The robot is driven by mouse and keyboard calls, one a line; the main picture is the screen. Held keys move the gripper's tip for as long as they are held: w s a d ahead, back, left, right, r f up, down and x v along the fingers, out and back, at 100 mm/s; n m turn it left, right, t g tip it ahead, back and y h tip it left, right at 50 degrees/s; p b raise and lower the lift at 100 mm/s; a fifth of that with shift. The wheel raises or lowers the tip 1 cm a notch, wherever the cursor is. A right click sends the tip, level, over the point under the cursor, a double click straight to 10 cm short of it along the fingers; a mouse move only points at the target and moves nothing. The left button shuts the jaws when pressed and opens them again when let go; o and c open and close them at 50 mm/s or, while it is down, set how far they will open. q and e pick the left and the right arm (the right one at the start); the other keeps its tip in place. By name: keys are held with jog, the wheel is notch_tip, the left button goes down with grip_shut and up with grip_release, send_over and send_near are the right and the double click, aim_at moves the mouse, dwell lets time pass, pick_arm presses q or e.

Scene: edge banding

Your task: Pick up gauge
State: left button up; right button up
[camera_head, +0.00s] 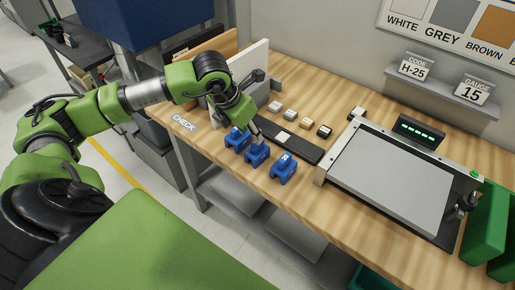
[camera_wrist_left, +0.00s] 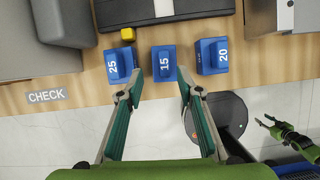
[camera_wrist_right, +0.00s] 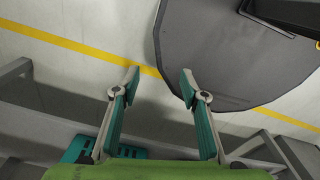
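Three blue gauges stand in a row at the front edge of the wooden bench. In the left wrist view they are marked 25 (camera_wrist_left: 119,65), 15 (camera_wrist_left: 164,64) and 20 (camera_wrist_left: 211,56). The head view also shows the middle gauge (camera_head: 257,155) and the right one (camera_head: 284,171). My left gripper (camera_wrist_left: 160,84) is open and empty, its fingers pointing at the 15 gauge, one to each side of it in the picture. Whether they touch it cannot be told. My right gripper (camera_wrist_right: 158,76) is open and empty above the floor.
A sign reading GAUGE 15 (camera_head: 473,91) stands on the wall shelf beside a CODE H-25 sign (camera_head: 415,68). A dark strip (camera_head: 300,147) and several small blocks lie behind the gauges. A grey plate fixture (camera_head: 390,177) fills the bench's right side.

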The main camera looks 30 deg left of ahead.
aim_at(257, 150)
pick_arm(q)
jog(key=p+x, duration=0.1)
jog(key=x, duration=0.1)
jog(key=shift+w+d+f+p, duration=0.1)
jog(key=shift+d+f+p, duration=0.2)
jog(key=shift+f+p, duration=0.1)
jog(key=p+x, duration=0.1)
jog(key=x, duration=0.2)
jog(key=shift+d+f, duration=0.1)
jog(key=shift+w+f, duration=0.1)
jog(key=shift+f, duration=0.1)
grip_shut()
pick_arm(e)
jog(key=w+r, duration=0.2)
jog(key=r, duration=0.1)
jog(key=shift+w+d+r, duration=0.1)
jog(key=shift+w+r, duration=0.1)
jog(key=shift+w, duration=0.1)
